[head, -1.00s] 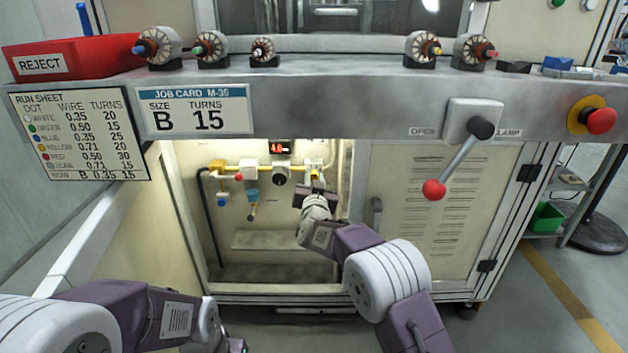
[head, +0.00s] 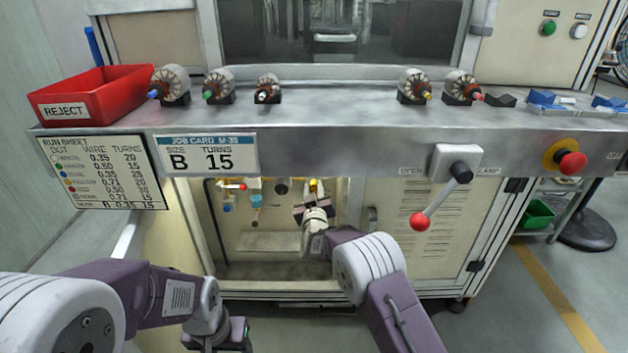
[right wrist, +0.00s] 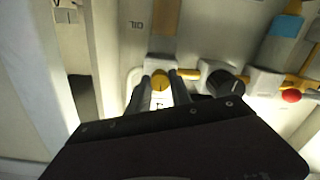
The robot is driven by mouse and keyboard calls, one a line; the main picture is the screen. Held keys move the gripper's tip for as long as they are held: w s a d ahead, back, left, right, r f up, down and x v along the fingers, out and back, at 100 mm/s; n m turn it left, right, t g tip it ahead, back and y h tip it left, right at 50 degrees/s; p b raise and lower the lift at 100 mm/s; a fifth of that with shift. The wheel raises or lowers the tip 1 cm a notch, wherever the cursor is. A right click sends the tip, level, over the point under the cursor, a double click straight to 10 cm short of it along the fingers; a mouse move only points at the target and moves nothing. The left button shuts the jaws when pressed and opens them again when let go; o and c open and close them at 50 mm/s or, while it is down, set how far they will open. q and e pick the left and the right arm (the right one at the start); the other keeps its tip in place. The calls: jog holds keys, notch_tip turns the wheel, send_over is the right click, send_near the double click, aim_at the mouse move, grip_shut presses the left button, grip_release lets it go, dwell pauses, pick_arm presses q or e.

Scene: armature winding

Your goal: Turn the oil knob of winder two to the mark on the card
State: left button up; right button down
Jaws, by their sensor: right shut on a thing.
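The yellow oil knob (right wrist: 160,80) sits on a white fitting in the right wrist view, near "OIL" lettering. In the head view a bit of yellow (head: 315,185) shows at my right gripper (head: 314,196) inside the open lower cabinet. My right gripper's fingers (right wrist: 160,88) stand on both sides of the knob, shut on it. The dial marks are mostly hidden by the gripper. The job card (head: 205,154) on the bench front reads size B, turns 15. My left gripper (head: 238,335) is low at the bottom left, its jaws unclear.
Beside the knob are a black knob (right wrist: 223,82), a red knob (right wrist: 291,96) and yellow pipes. A run sheet (head: 105,175) hangs left of the job card. The bench edge overhangs the cabinet opening. A red-balled lever (head: 440,197) and a red reject bin (head: 105,92) are above.

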jog(key=shift+n+p, duration=1)
jog(key=shift+n, duration=0.2)
jog(key=c, duration=1.2)
grip_release()
jog(key=shift+o, duration=0.2)
jog(key=s+b, duration=0.9)
jog(key=b, duration=0.2)
